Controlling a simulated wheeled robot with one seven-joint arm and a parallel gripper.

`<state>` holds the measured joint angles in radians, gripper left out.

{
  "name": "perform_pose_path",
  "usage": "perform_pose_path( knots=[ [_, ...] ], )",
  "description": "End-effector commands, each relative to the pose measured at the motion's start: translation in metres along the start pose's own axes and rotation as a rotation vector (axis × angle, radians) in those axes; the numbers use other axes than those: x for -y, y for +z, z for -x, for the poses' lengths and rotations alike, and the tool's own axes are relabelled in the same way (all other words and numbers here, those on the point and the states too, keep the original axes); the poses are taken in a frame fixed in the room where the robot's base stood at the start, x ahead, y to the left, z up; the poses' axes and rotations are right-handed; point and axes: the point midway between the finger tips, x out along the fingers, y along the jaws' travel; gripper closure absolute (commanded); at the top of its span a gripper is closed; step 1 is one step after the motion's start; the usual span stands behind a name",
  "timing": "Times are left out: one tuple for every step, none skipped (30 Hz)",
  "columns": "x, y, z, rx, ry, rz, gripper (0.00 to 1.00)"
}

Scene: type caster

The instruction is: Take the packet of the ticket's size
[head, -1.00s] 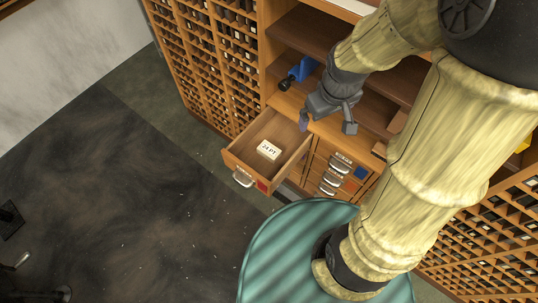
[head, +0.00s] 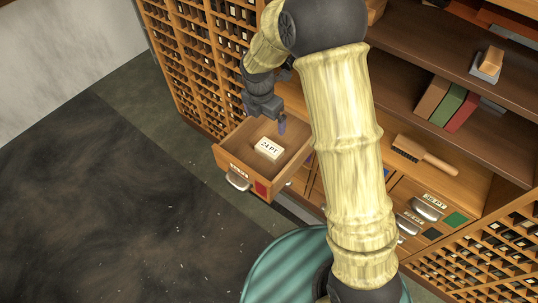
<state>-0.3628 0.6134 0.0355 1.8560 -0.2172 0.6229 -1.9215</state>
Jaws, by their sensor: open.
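A white packet (head: 269,148) marked "24 PT" lies in an open wooden drawer (head: 242,165), label side up. The drawer is pulled out and has a metal handle and a red patch on its front. My gripper (head: 265,122) is above the back part of the drawer, just behind the packet and apart from it. Its dark fingers point down and it is open and empty. Part of it is hard to make out. No ticket can be made out in view.
Closed drawers with metal handles (head: 429,208) stand to the right, partly hidden by my arm. A brush (head: 424,155) lies on the counter above them. Books (head: 446,104) and a wooden-topped block (head: 487,64) are on the shelf. Compartment racks (head: 205,60) stand behind. The floor at left is clear.

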Motion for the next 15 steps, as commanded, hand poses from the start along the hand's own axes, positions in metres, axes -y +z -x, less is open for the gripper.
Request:
perform_pose_path(
  knots=[
    [0.0, 0.0, 0.002, 0.0, 0.0, -0.001, 0.0],
    [0.0, 0.0, 0.002, 0.0, 0.0, -0.002, 0.0],
    [0.001, 0.0, 0.002, 0.0, 0.0, -0.003, 0.0],
    [0.001, 0.0, 0.002, 0.0, 0.0, -0.003, 0.0],
    [0.001, 0.0, 0.002, 0.0, 0.0, -0.003, 0.0],
    [0.001, 0.0, 0.001, -0.001, 0.0, -0.004, 0.0],
    [0.001, 0.0, 0.0, -0.001, -0.001, -0.004, 0.0],
    [0.001, 0.0, -0.002, -0.001, -0.001, -0.004, 0.0],
    [0.001, 0.0, -0.005, -0.002, -0.002, -0.005, 0.0],
    [0.001, -0.001, -0.009, -0.003, -0.003, -0.005, 0.0],
    [0.001, -0.001, -0.013, -0.003, -0.003, -0.005, 0.0],
    [0.001, -0.001, -0.019, -0.003, -0.003, -0.005, 0.0],
    [0.002, -0.001, -0.024, -0.003, -0.003, -0.006, 0.0],
    [0.002, -0.001, -0.03, -0.003, -0.004, -0.006, 0.0],
    [0.002, -0.001, -0.037, -0.003, -0.004, -0.006, 0.0]
  ],
)
